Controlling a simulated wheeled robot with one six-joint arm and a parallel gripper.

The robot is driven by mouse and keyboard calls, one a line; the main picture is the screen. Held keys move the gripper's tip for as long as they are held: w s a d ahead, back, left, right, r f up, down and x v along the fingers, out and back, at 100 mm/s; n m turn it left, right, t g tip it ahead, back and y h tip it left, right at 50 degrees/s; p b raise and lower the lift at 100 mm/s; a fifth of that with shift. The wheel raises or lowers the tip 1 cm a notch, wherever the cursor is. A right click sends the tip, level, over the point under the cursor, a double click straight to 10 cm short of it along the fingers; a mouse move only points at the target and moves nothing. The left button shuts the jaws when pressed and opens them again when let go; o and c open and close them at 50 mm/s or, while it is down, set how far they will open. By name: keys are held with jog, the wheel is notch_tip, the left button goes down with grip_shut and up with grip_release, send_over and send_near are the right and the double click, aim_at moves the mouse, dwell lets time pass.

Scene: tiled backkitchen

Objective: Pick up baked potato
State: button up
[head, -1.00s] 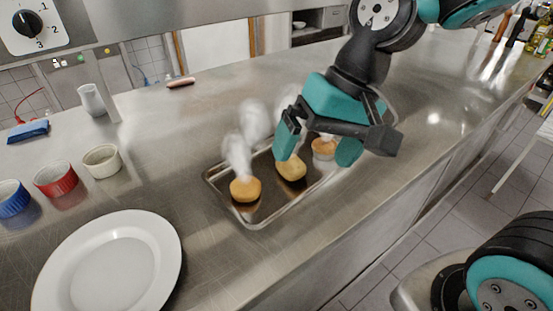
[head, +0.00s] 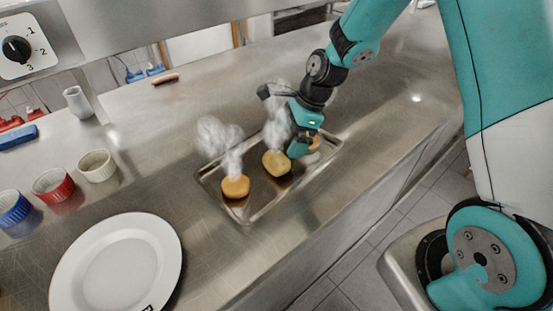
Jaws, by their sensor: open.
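A metal tray (head: 246,219) on the steel counter holds three steaming golden-brown foods. The middle one, a yellowish oval piece (head: 275,163), looks most like the baked potato. A rounder, orange-brown piece (head: 235,187) sits to its left. A third piece (head: 315,143) at the right end is partly hidden behind my gripper. My gripper (head: 294,142) is open over the tray, between the middle and right pieces, with a teal finger low beside the right side of the middle piece. Steam and the gripper's own body hide the other finger; I cannot tell whether it touches anything.
A white plate (head: 72,262) lies at the front left. Blue (head: 14,208), red (head: 53,186) and cream (head: 96,166) ramekins stand behind it. A white jug (head: 77,102) and a sausage-like item (head: 166,79) are farther back. The counter right of the tray is clear.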

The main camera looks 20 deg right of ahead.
aim_at(279, 156)
jog(key=p+x, duration=0.2)
jog(key=x, duration=0.6)
jog(key=shift+w+a+f, duration=0.1)
jog(key=shift+w+f, duration=0.05)
jog(key=shift+f, duration=0.25)
jog(key=shift+c, duration=0.2)
jog(key=c, duration=0.6)
